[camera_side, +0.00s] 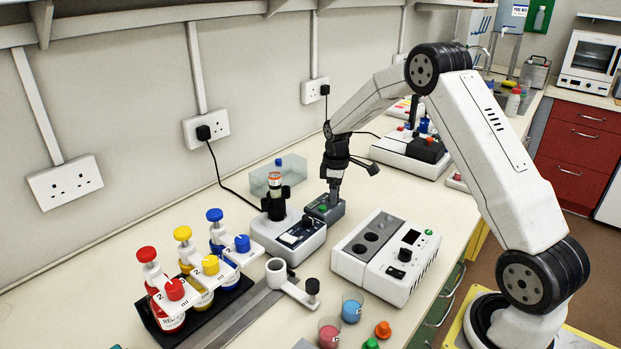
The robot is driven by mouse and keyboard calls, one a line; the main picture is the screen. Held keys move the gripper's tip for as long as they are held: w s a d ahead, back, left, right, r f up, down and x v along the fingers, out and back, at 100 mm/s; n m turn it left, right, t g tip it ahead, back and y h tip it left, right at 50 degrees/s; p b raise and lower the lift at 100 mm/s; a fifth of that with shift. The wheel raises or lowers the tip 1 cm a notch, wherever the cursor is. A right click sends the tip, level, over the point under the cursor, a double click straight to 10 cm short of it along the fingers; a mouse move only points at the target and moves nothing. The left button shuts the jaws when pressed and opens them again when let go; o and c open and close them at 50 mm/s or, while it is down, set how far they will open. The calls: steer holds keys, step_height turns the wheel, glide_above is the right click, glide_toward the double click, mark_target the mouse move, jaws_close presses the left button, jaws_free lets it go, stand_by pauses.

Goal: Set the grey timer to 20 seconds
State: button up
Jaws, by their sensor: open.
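The grey timer is most likely the small dark grey box (326,210) with a green button on its top, standing on the bench behind the white instruments. Its display and setting cannot be read from here. My gripper (335,190) points down over this box, with its lower end at or just above the box's top. I cannot tell whether it touches. The gripper is open and I see nothing held in it. It hides part of the box's far side.
A white device with a black holder (295,243) stands close in front-left of the box. A white instrument with a knob and screen (365,262) stands to the right. A rack of coloured bottles (160,335), beakers (351,309) and a clear container (262,182) are nearby.

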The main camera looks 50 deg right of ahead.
steer(key=shift+f, duration=0.1)
jaws_close()
steer(key=shift+m, duration=0.4)
steer(key=m, duration=1.1)
steer(key=shift+a, duration=0.1)
stand_by(0.5)
jaws_free()
